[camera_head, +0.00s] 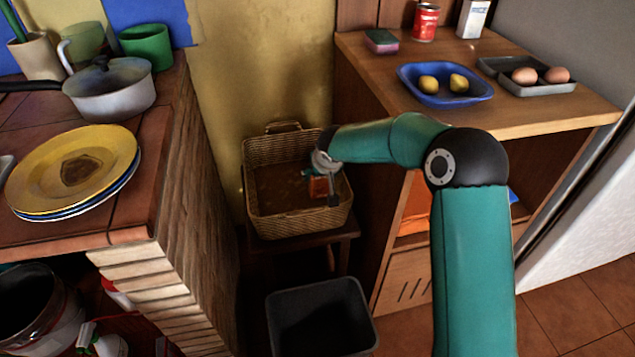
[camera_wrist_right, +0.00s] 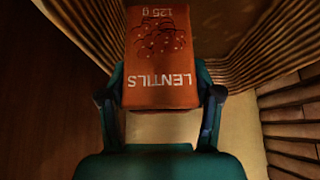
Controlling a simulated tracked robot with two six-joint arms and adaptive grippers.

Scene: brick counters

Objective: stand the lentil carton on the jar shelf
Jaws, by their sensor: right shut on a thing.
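The lentil carton (camera_wrist_right: 162,55) is a small orange-red box marked "LENTILS 125 g", its print upside down in the right wrist view. My right gripper (camera_wrist_right: 160,98) is shut on it, one finger on each side. In the head view the carton (camera_head: 319,187) is small and partly hidden by the gripper. It is over the wicker basket (camera_head: 262,212); I cannot tell whether it touches the basket. No jars show, and I cannot tell which surface is the jar shelf. My left gripper is not in view.
The basket stands on a low dark stool (camera_head: 343,230) between a tiled brick counter (camera_head: 137,218) and a wooden cabinet (camera_head: 512,118). A black bin (camera_head: 290,303) is in front. On the cabinet top are a red can (camera_head: 425,22), blue dish (camera_head: 445,96) and egg tray (camera_head: 541,90).

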